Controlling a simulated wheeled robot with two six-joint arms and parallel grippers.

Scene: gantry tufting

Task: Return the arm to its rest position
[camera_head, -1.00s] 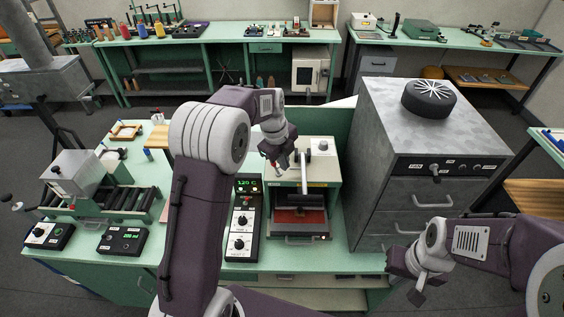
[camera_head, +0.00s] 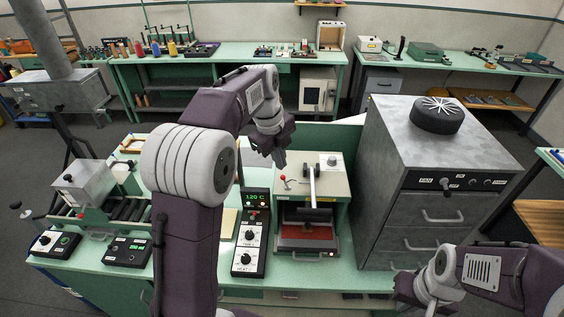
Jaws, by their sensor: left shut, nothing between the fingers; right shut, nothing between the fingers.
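My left arm rises from the bottom and bends over the green bench (camera_head: 225,192). My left gripper (camera_head: 281,161) is shut and empty, in the air at the back left of the heat press (camera_head: 327,190). The press has a red-knobbed lever (camera_head: 284,179) and a dark red bed at its front; the gripper looks apart from the lever. My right gripper (camera_head: 405,290) is at the lower right, in front of the grey cabinet, shut and empty; its fingertips are partly hidden.
A control box (camera_head: 250,235) reading 120 C stands left of the press. The tall grey cabinet (camera_head: 440,145) with a black round fan (camera_head: 437,115) on top stands to the right. A roller machine (camera_head: 100,200) and two small control boxes are on the left.

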